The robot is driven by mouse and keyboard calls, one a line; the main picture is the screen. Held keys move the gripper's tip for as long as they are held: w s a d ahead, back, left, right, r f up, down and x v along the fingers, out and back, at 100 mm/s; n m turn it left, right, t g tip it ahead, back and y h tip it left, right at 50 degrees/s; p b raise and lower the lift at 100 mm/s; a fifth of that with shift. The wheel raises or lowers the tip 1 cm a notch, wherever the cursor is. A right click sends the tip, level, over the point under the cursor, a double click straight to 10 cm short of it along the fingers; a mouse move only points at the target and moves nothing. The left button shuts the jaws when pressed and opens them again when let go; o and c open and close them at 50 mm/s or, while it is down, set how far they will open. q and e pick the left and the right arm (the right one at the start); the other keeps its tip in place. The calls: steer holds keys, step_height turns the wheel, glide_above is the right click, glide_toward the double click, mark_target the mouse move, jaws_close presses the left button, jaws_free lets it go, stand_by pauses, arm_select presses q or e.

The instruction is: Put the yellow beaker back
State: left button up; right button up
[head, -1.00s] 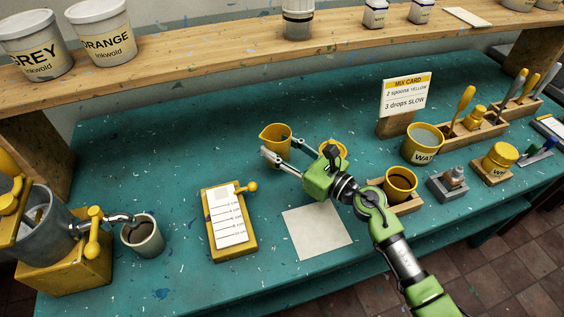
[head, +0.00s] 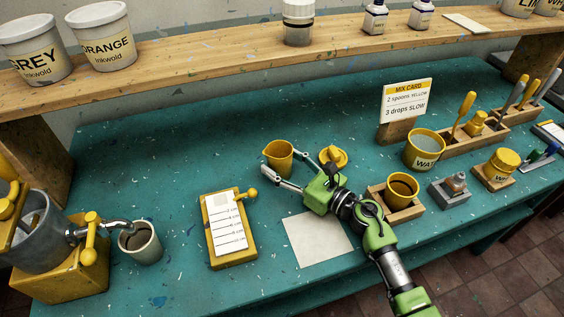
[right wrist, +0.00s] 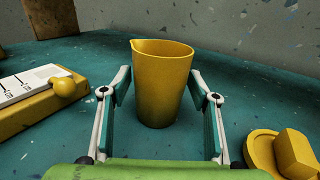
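The yellow beaker (head: 278,158) stands upright on the teal bench at the middle, its spout pointing left. It also shows in the right wrist view (right wrist: 160,85). My right gripper (head: 273,165) is open with one finger on each side of the beaker. In the right wrist view its fingers (right wrist: 166,95) are spread, with a gap visible on both sides. The beaker looks empty from the head, though its inside is only partly seen. My left gripper is not in view.
A yellow lid-like piece (head: 334,157) lies right of the beaker. A yellow clipboard-like block (head: 245,248) and a white sheet (head: 317,241) lie in front. A yellow cup (head: 402,188) sits in a wooden holder at right. Bare bench lies behind the beaker.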

mark_target(289, 166)
steer(key=shift+r, duration=0.15)
steer(key=shift+s+d, duration=0.2)
steer(key=shift+d, duration=0.05)
steer(key=b+v, duration=0.1)
steer(key=v, duration=0.6)
steer(key=shift+b, duration=0.35)
steer(key=shift+r, duration=0.1)
